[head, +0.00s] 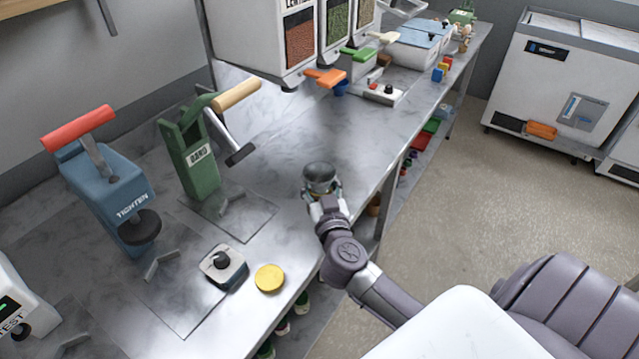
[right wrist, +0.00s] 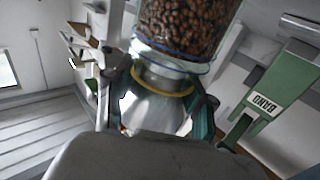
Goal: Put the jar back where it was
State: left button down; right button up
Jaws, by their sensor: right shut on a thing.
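My right gripper (head: 327,203) is shut on a jar (head: 319,176) at the front edge of the steel bench. In the head view the jar shows as a small dark, roundish top above the fingers. In the right wrist view the glass jar (right wrist: 185,28) is filled with brown bean-like pieces, and the fingers (right wrist: 162,95) sit around its lower end, beside a yellow ring. I cannot tell whether its base touches the bench. A yellow disc (head: 270,278), perhaps a lid, lies near the front edge. My left gripper is not in view.
A green "BAND" press (head: 190,155) and a blue "TIGHTEN" press (head: 105,190) stand to the left. A small knobbed device (head: 222,266) sits beside the yellow disc. Dispensers (head: 300,40) with coloured spouts stand at the back. The bench top right of the green press is clear.

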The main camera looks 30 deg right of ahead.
jog(key=o, duration=1.4)
jog(key=shift+f, duration=0.1)
jog(key=shift+s, duration=0.1)
jog(key=b+v, duration=0.1)
jog(key=v, duration=1.1)
